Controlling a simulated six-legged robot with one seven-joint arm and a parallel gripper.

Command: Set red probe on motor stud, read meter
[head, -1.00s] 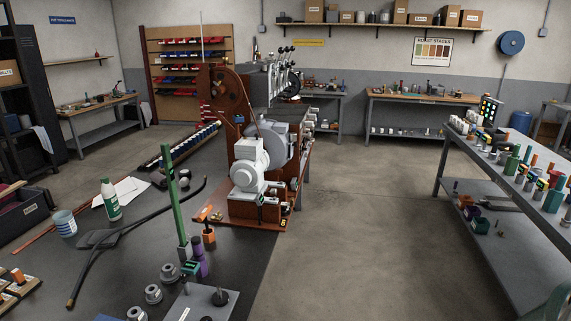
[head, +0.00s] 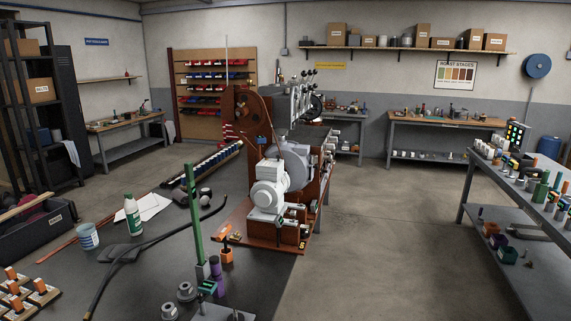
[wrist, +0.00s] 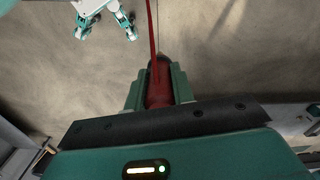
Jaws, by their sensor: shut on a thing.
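My gripper (wrist: 154,78) shows only in the wrist view, with its teal fingers closed around a red probe (wrist: 159,92). A thin red lead (wrist: 152,30) runs from the probe to the top of that view. In the head view, a pale grey motor (head: 268,192) sits on the red-brown base of the roaster machine (head: 262,236), at the far right of the dark table. Its stud is too small to tell. I cannot pick out the meter for sure.
The dark table (head: 165,255) carries a white-green bottle (head: 132,216), a tub (head: 88,236), a black hose (head: 110,270), an upright green post (head: 193,215) and an orange block (head: 226,255). A crowded bench (head: 478,217) stands at right. The floor between (head: 385,235) is clear.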

